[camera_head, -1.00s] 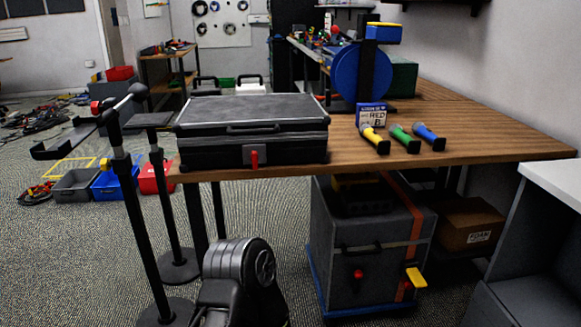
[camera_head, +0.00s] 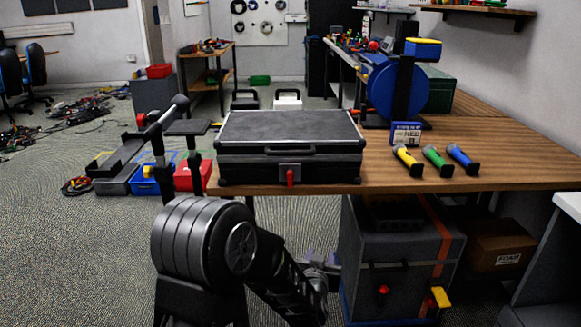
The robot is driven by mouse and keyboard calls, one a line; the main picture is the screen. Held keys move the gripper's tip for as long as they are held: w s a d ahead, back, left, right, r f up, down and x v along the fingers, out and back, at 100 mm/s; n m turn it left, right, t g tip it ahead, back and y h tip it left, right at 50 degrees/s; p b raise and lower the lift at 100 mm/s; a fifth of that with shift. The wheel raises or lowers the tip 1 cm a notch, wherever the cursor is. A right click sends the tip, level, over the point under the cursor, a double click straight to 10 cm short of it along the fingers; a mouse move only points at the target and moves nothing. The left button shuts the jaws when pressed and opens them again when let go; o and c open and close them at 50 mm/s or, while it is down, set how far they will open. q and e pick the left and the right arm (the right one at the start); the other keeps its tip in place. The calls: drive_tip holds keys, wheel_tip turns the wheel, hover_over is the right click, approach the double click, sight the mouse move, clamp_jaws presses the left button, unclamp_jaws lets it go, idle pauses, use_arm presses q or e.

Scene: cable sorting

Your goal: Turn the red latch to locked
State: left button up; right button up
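A black case (camera_head: 290,131) lies closed near the left end of the wooden table. A red latch (camera_head: 290,177) hangs straight down from a grey plate at the middle of its front. My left arm rises from the bottom of the view, and my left gripper (camera_head: 322,266) is below the table edge, under and slightly right of the latch, apart from it. It is small and dark, and I cannot tell whether its fingers are open. My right gripper is not in view.
Three microphones, yellow (camera_head: 407,160), green (camera_head: 437,160) and blue (camera_head: 462,158), lie on the table's right part. A grey cabinet (camera_head: 400,260) with a red knob (camera_head: 383,290) and yellow handle (camera_head: 440,297) stands underneath. Black stands (camera_head: 157,140) are left of the case.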

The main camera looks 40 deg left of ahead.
sight(290, 177)
use_arm(q)
drive_tip(key=a+r+n+y, duration=0.1)
drive_tip(key=a+r, duration=0.3)
drive_tip(key=r, duration=0.4)
drive_tip(key=s+a+r+n+t+y+p, duration=0.1)
drive_tip(key=a+r+y, duration=0.3)
drive_tip(key=r, duration=0.4)
drive_tip(key=shift+a+n, duration=0.3)
drive_tip(key=shift+n, duration=0.2)
drive_tip(key=shift+b+x, duration=0.3)
drive_tip(key=shift+x, duration=3.6)
drive_tip(key=shift+r, duration=0.1)
drive_tip(key=shift+c, duration=0.4)
clamp_jaws()
